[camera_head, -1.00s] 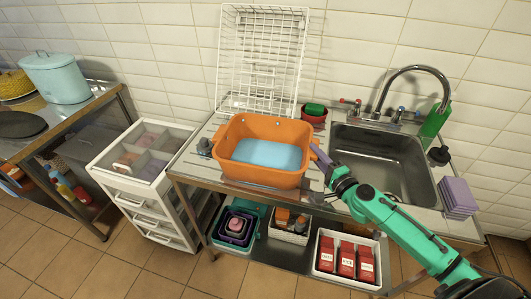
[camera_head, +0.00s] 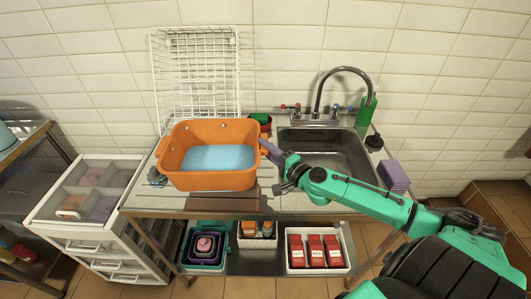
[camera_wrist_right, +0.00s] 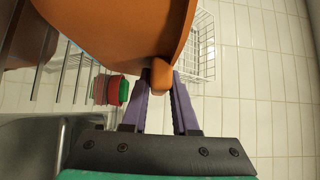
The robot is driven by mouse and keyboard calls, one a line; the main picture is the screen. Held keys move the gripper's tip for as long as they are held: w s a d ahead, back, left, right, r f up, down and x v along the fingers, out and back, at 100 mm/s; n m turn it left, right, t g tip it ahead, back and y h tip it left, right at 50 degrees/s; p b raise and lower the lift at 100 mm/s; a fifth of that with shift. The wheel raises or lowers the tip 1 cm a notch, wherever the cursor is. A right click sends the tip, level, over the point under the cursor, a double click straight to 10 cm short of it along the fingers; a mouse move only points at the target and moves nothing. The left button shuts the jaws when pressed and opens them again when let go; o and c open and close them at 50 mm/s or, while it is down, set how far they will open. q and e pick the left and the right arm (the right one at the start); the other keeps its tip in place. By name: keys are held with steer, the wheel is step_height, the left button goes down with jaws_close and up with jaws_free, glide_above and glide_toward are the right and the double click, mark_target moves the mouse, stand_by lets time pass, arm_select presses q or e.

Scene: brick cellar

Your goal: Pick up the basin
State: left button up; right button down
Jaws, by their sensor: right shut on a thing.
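The orange basin (camera_head: 208,181) stands on the drainboard left of the sink in the head view, with light blue liquid or a blue surface inside. It appears level. My right gripper (camera_head: 266,150) reaches its right side. In the right wrist view, the purple fingers of the right gripper (camera_wrist_right: 161,88) are shut on a small orange handle (camera_wrist_right: 161,76) on the wall of the basin (camera_wrist_right: 120,25). From the head view I cannot tell whether the basin is clear of the drainboard. My left gripper is not in view.
A steel sink (camera_head: 325,158) with a tall tap (camera_head: 343,72) lies right of the basin. Purple sponges (camera_head: 393,176) sit at right. A white drawer cart (camera_head: 90,215) stands at left.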

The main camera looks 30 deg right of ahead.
step_height(320, 180, up, 14)
steer(key=p, duration=0.5)
steer(key=shift+f, duration=0.25)
